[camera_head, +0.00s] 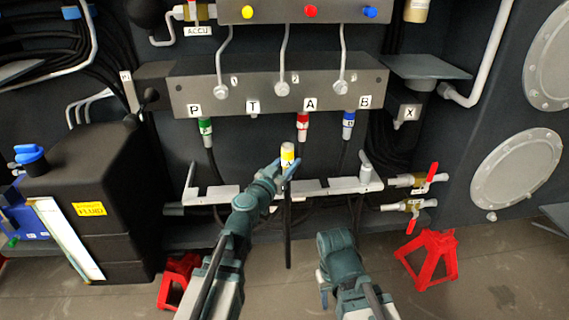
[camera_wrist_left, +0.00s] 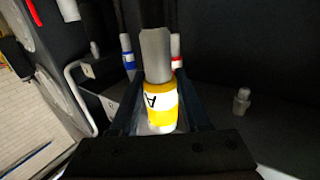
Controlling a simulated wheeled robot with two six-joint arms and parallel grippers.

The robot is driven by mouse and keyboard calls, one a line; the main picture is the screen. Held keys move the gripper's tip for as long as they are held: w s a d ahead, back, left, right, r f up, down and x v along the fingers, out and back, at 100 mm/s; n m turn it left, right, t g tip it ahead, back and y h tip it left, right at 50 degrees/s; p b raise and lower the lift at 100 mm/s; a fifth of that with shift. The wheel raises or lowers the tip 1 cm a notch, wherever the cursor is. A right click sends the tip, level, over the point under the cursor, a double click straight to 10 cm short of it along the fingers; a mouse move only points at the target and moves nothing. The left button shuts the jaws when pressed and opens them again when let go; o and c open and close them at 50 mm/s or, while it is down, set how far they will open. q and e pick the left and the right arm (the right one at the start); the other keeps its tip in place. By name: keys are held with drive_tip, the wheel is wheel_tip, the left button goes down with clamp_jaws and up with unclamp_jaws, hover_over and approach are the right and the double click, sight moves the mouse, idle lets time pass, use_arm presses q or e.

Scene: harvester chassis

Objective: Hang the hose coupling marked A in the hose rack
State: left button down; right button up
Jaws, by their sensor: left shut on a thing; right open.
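The hose coupling marked A (camera_head: 288,153) has a yellow and white band and a light metal end. My left gripper (camera_head: 285,170) is shut on it and holds it upright in front of the manifold, with its dark hose hanging below. In the left wrist view the coupling (camera_wrist_left: 162,100) sits between both fingers, and its letter A shows. The hose rack (camera_head: 315,187) is a pale metal rail with slots, just behind and below the left gripper. My right gripper (camera_head: 323,288) is low at the front, empty, its fingers only partly visible.
The manifold block (camera_head: 280,90) carries labels P, T, A and B. Green (camera_head: 205,128), red (camera_head: 302,124) and blue (camera_head: 348,122) couplings sit under it. Valves with red handles (camera_head: 413,206) are right of the rack. Red stands (camera_head: 428,258) and a black tank (camera_head: 100,190) flank the floor.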

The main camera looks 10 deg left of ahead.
use_arm(q)
drive_tip(key=shift+f, duration=0.1)
wheel_tip(320, 180, down, 2)
drive_tip(key=b, duration=0.2)
drive_tip(key=shift+f+b, duration=0.2)
drive_tip(key=shift+b, duration=0.15)
drive_tip(key=shift+r, duration=0.1)
drive_tip(key=w+a, duration=0.1)
drive_tip(key=w, duration=0.4)
drive_tip(key=shift+w+a, duration=0.3)
drive_tip(key=shift+w, duration=0.1)
drive_tip(key=shift+f, duration=0.2)
idle(0.4)
drive_tip(key=shift+f+b, duration=0.35)
drive_tip(key=shift+b, duration=0.05)
